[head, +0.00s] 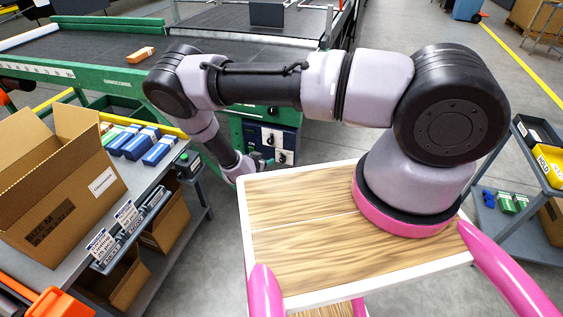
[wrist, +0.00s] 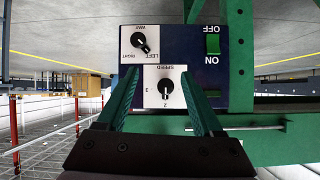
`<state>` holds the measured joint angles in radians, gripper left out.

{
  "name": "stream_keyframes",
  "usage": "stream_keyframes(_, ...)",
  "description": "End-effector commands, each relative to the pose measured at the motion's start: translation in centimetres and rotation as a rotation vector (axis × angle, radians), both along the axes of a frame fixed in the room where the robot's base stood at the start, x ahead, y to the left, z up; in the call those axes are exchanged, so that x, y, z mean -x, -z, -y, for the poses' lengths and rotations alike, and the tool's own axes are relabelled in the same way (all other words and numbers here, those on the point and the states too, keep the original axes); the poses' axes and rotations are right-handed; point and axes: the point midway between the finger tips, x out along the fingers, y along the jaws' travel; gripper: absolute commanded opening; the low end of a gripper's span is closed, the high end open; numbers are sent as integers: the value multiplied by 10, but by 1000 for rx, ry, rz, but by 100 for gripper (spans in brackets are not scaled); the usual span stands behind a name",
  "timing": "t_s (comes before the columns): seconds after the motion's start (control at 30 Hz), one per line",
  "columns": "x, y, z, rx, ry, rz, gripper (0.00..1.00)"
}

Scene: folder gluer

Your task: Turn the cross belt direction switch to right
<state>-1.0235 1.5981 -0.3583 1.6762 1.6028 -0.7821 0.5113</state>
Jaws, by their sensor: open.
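The cross belt direction switch (wrist: 140,42) is a black knob on a white plate marked LEFT, RIGHT and WAY, upside down in the wrist view. Its white mark seems to point toward LEFT. It sits on a dark blue control panel (wrist: 190,38), which also shows in the head view (head: 291,136). My gripper (wrist: 159,74) is open and empty. Its green fingers stand either side of the SPEED plate (wrist: 152,98) and its black knob (wrist: 166,88), with the direction switch beyond the fingertips, up and left. Contact with the panel cannot be told.
A green ON/OFF switch (wrist: 212,44) is on the same panel. A green machine frame (head: 120,84) and dark belt (head: 90,45) are behind. A table with an open carton (head: 62,190) and blue packs (head: 140,138) stands left. A shelf cart (head: 540,170) stands right.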

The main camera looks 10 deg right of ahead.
Motion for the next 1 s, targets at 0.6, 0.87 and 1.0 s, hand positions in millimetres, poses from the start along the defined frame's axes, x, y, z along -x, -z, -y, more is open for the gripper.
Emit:
stream_keyframes(0.6,-5,57,56,150,-51,98,68)
stream_keyframes(0.87,-43,75,78,151,-53,96,68)
stream_keyframes(1.0,-55,81,84,150,-54,97,68)
